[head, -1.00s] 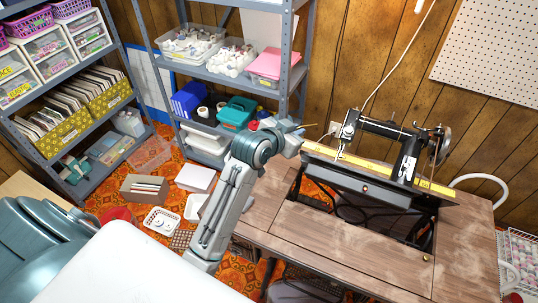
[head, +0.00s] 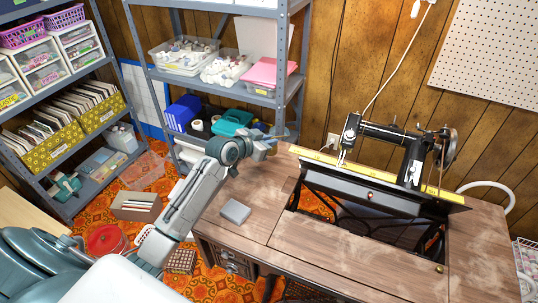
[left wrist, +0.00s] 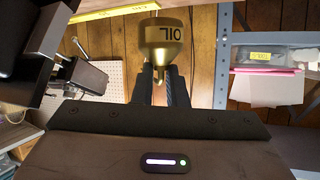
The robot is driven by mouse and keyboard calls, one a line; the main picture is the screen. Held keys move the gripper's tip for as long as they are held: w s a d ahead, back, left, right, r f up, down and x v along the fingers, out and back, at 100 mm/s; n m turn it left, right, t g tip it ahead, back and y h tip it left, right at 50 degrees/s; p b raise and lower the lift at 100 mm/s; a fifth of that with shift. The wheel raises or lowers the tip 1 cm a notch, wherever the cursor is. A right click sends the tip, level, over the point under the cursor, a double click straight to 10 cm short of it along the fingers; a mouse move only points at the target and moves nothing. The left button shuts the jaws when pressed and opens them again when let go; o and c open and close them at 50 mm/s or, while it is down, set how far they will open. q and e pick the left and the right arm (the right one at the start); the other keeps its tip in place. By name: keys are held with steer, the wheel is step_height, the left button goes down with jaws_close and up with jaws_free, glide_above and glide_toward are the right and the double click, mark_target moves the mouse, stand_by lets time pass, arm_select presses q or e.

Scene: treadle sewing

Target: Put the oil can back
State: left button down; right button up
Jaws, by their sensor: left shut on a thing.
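The brass oil can (left wrist: 165,62), with OIL lettering on its side, is between the fingers of my left gripper in the left wrist view. My left gripper (head: 280,139) is shut on it. In the head view the gripper is at the left back corner of the wooden sewing table (head: 310,240), in front of the grey shelf's right post. The can is not clearly distinguishable there. The black sewing machine (head: 412,160) stands tilted up with its base at the table's back, to the gripper's right. My right gripper is not in view.
A grey metal shelf (head: 222,78) with tubs and a teal box (head: 232,122) stands behind the gripper. A small grey block (head: 235,211) lies on the table's left part. The table has an open well under the machine. Boxes and a red round thing (head: 105,240) are on the floor.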

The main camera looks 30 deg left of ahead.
arm_select(q)
step_height(320, 180, down, 5)
steer(key=shift+r, duration=0.15)
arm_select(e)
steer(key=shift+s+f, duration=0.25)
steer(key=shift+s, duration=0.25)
arm_select(q)
steer(key=shift+f, duration=0.2)
steer(key=c, duration=1.5)
jaws_free()
steer(key=shift+o, duration=0.2)
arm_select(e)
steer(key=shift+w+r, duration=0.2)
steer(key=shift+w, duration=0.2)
arm_select(q)
steer(key=shift+r, duration=0.1)
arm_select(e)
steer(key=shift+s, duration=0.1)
